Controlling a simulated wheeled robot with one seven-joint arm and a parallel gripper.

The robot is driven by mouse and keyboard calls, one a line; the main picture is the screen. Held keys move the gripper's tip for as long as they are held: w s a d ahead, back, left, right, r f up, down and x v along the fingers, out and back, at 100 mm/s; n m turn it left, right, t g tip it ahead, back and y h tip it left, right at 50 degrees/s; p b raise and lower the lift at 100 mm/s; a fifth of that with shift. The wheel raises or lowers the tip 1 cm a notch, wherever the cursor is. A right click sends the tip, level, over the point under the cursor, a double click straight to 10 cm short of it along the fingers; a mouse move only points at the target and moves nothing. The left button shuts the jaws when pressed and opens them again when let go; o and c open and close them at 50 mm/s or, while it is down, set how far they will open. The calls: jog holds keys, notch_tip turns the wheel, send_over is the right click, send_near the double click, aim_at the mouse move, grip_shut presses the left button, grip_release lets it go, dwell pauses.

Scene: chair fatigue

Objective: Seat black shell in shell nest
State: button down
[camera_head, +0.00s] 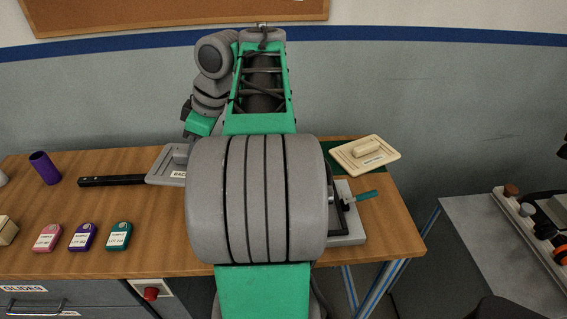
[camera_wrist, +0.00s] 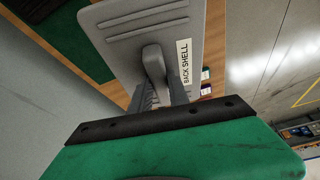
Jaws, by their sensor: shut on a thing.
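A grey shell plate (camera_wrist: 125,28) with a raised grip and a white label reading "BACK SHELL" is in front of my gripper (camera_wrist: 162,90) in the wrist view. My gripper is shut on the shell's raised grip. In the head view the grey shell (camera_head: 159,167) is at the left of my arm, over the table, partly hidden by my arm. I cannot tell whether it touches the table. No shell that is black shows clearly, and I cannot make out a shell nest for sure.
A cream plate (camera_head: 379,155) with a grip lies at the table's back right, beside a grey fixture with a teal handle (camera_head: 367,195). A black bar (camera_head: 111,181), a purple cup (camera_head: 44,168) and pink, purple and teal (camera_head: 118,236) labelled blocks are on the left.

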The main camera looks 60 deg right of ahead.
jog(key=d+f+m+h, duration=0.1)
jog(key=m, duration=0.1)
jog(key=s+d+f+m+h, duration=0.1)
jog(key=m, duration=0.1)
jog(key=shift+s+d+f+m+t, duration=0.1)
jog(key=shift+d+f+m+t, duration=0.2)
jog(key=shift+m, duration=0.1)
jog(key=shift+d+m+h, duration=0.4)
jog(key=shift+d+m, duration=0.05)
jog(key=shift+m, duration=0.65)
jog(key=w+d+f+p, duration=0.1)
jog(key=w+d+f, duration=0.1)
jog(key=w+f, duration=0.1)
jog(key=w+d+f+p, duration=0.1)
jog(key=w+d+f, duration=0.1)
jog(key=w, duration=0.3)
jog(key=w+d+f+p, duration=0.1)
jog(key=w+d+f, duration=0.2)
jog(key=w+f, duration=0.1)
jog(key=shift+d+f, duration=0.1)
jog(key=shift+f, duration=0.3)
notch_tip(320, 180, down, 3)
jog(key=shift+r, duration=0.1)
jog(key=shift+f, duration=0.35)
jog(key=c, duration=1.3)
grip_release()
